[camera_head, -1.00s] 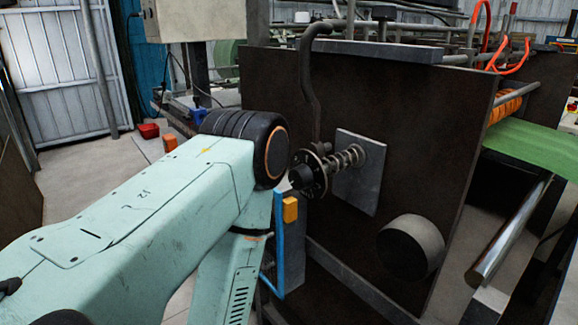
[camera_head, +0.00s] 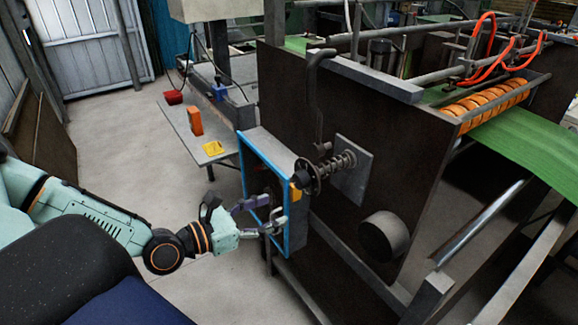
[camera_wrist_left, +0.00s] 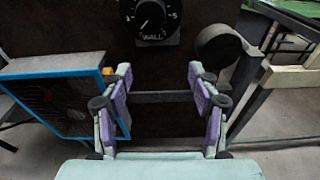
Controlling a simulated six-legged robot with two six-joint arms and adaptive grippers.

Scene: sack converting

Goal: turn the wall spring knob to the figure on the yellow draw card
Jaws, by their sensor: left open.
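The wall spring knob (camera_head: 304,176) is a dark round dial with a coil spring behind it, on a grey plate on the machine's dark side panel. In the left wrist view the knob (camera_wrist_left: 150,17) shows white marks, a "5" at its right and the word WALL below; its top is cut off. My left gripper (camera_head: 262,216) is open and empty, below and to the left of the knob, apart from it. In the left wrist view its purple-padded fingers (camera_wrist_left: 160,82) stand wide apart below the dial. A yellow card (camera_head: 213,148) lies on the side bench; its figure is too small to read.
A blue-framed box (camera_head: 242,160) stands left of the knob, close to my left gripper. A dark round boss (camera_head: 384,237) sticks out lower right of the knob. A bent lever (camera_head: 316,95) hangs above it. The bench (camera_head: 190,140) holds an orange block (camera_head: 195,121).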

